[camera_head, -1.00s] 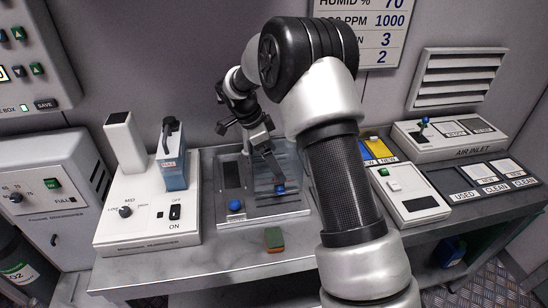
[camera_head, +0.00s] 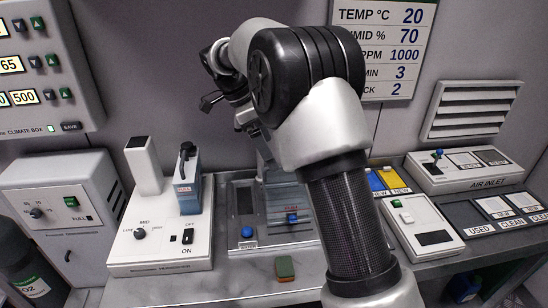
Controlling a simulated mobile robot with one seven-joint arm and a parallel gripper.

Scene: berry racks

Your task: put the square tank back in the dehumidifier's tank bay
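A clear, box-shaped piece that looks like the square tank (camera_head: 279,198) stands at the middle grey tray, partly hidden behind my arm. My gripper (camera_head: 264,150) is just above it, mostly covered by my own arm links. I cannot tell whether its fingers are open or hold the clear piece. A small dark handle (camera_head: 67,256) shows low on that front. I cannot make out the inside of a tank bay.
A white mist humidifier (camera_head: 150,250) with a chimney and a blue tank (camera_head: 188,190) stands between the dehumidifier and the grey tray (camera_head: 243,205). A green-brown sponge (camera_head: 285,268) lies on the front of the bench. A dark gas cylinder (camera_head: 30,270) stands at lower left.

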